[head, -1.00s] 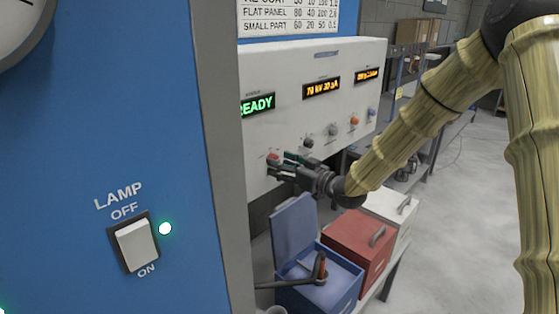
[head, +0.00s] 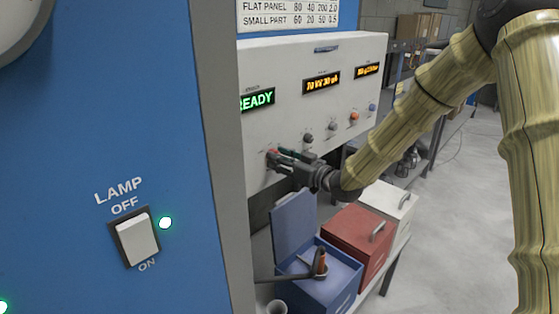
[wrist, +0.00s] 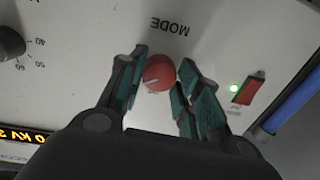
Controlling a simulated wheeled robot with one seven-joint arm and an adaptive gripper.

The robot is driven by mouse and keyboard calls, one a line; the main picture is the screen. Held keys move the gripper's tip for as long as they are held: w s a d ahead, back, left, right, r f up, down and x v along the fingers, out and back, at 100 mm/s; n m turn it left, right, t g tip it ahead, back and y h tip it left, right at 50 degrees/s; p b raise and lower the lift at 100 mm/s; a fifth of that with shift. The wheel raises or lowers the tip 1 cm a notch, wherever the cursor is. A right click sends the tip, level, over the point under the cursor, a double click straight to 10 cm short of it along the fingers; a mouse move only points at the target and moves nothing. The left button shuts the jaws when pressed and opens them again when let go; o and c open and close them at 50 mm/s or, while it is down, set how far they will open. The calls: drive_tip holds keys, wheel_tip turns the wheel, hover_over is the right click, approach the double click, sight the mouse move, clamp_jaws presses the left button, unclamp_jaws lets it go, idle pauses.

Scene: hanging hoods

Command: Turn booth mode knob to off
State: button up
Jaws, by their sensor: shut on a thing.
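The booth panel (head: 310,88) is a pale box with lit displays, one reading READY. The red mode knob (wrist: 158,73) sits under the upside-down word MODE in the wrist view, with a pale pointer line on its face. My gripper (head: 277,157) is at this knob at the panel's lower left in the head view. Its teal-padded fingers stand either side of the knob and are shut on it. In the head view the fingers cover most of the knob. The labels around the knob are largely hidden, so I cannot read its setting.
A red rocker switch (wrist: 248,88) with a green light is beside the knob. Several other knobs, including an orange one (head: 354,116), run along the panel. Blue (head: 338,290), red (head: 366,238) and white (head: 391,201) boxes stand below. A lamp switch (head: 137,240) is on the blue wall.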

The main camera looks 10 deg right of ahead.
drive_tip(key=shift+f, duration=0.1)
drive_tip(key=n+b, duration=1.1)
drive_tip(key=b, duration=0.4)
drive_tip(key=shift+h+b, duration=0.3)
drive_tip(key=shift+h, duration=0.1)
drive_tip(key=shift+r+n, duration=0.2)
drive_tip(key=shift+n, duration=0.1)
drive_tip(key=o, duration=1)
drive_tip(key=shift+d, duration=0.1)
